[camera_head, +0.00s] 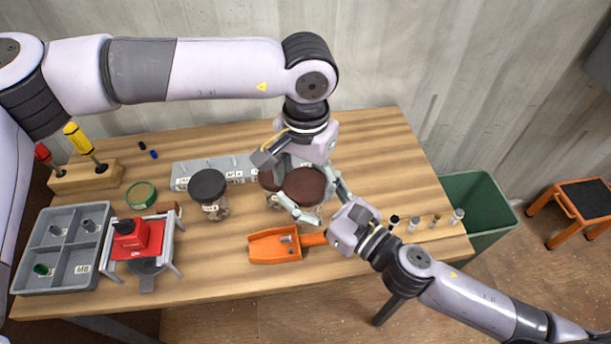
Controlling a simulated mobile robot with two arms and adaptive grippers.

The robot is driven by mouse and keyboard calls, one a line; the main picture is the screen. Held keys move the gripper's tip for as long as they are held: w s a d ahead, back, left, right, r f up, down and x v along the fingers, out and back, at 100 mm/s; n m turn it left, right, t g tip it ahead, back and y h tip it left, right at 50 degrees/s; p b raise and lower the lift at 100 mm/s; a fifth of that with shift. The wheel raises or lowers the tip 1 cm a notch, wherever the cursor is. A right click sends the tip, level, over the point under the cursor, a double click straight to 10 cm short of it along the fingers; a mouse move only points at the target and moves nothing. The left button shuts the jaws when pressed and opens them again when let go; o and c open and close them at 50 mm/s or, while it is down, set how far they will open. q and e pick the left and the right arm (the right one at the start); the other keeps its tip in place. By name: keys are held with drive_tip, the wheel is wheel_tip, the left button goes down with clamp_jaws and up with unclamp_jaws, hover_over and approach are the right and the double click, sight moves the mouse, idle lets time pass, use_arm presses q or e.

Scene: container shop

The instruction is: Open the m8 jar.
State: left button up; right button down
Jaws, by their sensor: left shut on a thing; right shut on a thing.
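A jar with a dark brown lid (304,186) stands upright near the middle of the table, its glass body partly hidden by my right fingers. Its label is too small to read, so I cannot tell whether it is the m8 jar. My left gripper (300,172) comes from above and is shut at the lid. My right gripper (315,203) comes from the front right and is shut around the same jar, below the lid. The lid appears seated on the jar.
A black-lidded jar (210,188) stands to the left. An orange scoop (272,248) lies in front. A grey divided tray (65,240), red device (132,240), green ring (141,194) and screwdriver block (88,178) are left. Several small parts line the right edge near a green bin (483,208).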

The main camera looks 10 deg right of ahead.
use_arm(q)
drive_tip(key=shift+n, duration=1.1)
drive_tip(key=o, duration=1.2)
drive_tip(key=shift+o, duration=0.2)
